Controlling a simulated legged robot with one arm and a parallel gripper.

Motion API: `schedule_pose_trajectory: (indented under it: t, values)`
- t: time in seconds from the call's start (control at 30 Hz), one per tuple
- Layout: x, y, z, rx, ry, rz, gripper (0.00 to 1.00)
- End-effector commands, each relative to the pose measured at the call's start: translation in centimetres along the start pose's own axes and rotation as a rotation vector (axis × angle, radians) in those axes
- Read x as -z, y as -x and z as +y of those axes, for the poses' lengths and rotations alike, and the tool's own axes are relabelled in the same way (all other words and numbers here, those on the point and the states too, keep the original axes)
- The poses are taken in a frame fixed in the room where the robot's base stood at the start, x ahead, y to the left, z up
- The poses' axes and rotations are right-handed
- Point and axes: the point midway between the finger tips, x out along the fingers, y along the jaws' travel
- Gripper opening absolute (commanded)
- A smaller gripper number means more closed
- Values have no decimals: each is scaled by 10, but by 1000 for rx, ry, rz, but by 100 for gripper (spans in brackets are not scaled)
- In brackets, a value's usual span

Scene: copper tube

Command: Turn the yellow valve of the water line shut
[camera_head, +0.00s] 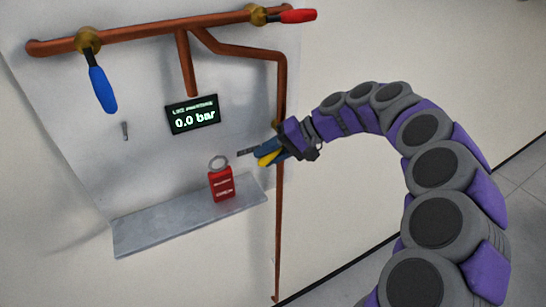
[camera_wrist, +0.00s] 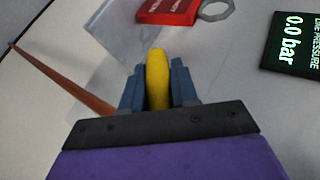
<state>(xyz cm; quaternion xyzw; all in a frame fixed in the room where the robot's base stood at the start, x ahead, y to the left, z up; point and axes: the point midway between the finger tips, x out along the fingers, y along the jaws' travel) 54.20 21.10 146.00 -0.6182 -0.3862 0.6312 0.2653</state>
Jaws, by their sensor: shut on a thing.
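The yellow valve handle (camera_wrist: 157,78) is between the two blue-grey fingers of my gripper (camera_wrist: 159,88) in the wrist view, and the fingers are shut on it. In the head view my gripper (camera_head: 268,152) is beside the vertical copper pipe (camera_head: 279,225), with a bit of the yellow handle (camera_head: 268,158) showing at the fingers. A small brass part of the valve (camera_head: 275,125) shows just above the gripper. The rest of the valve body is hidden by my gripper. I cannot tell the handle's exact angle to the pipe.
A display (camera_head: 193,115) reads 0.0 bar. A red padlock-like block (camera_head: 221,185) with a grey ring stands on the grey shelf (camera_head: 150,228), below left of my gripper. A blue-handled valve (camera_head: 102,90) and a red-handled valve (camera_head: 297,16) are on the upper pipe.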

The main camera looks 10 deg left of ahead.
Motion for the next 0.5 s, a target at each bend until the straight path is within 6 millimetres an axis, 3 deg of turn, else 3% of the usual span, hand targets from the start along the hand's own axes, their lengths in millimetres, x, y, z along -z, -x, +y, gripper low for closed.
schedule_pose_trajectory:
  t: [0.5]
  values:
    - [-2,8,-28,395,-166,-83,0]
